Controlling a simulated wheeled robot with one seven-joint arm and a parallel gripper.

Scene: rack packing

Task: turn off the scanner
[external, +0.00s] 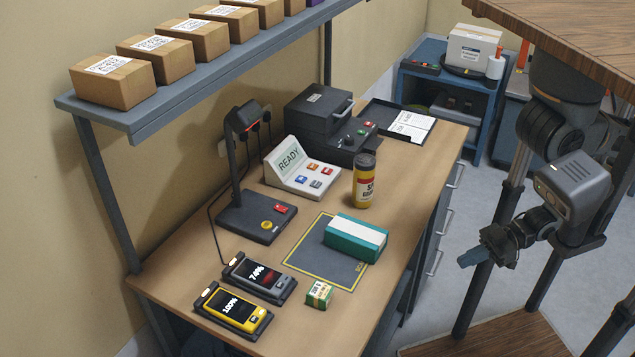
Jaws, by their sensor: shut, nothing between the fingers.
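A black stand scanner (243,122) rises on a post beside the shelf and leans over the work table. Two handheld devices lie in cradles at the front left: a grey one (262,277) reading 74% and a yellow one (236,307) reading 100%. A white console (289,160) reads READY above several coloured buttons. My gripper (468,258) is shut and empty, right of the table over the floor, apart from everything.
A teal and white box (355,239) lies on a dark mat (308,258). A small green box (318,293), a yellow bottle (364,182), a black machine (318,120) and a paper tray (376,107) share the table. A shelf (125,115) with cartons overhangs its left side.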

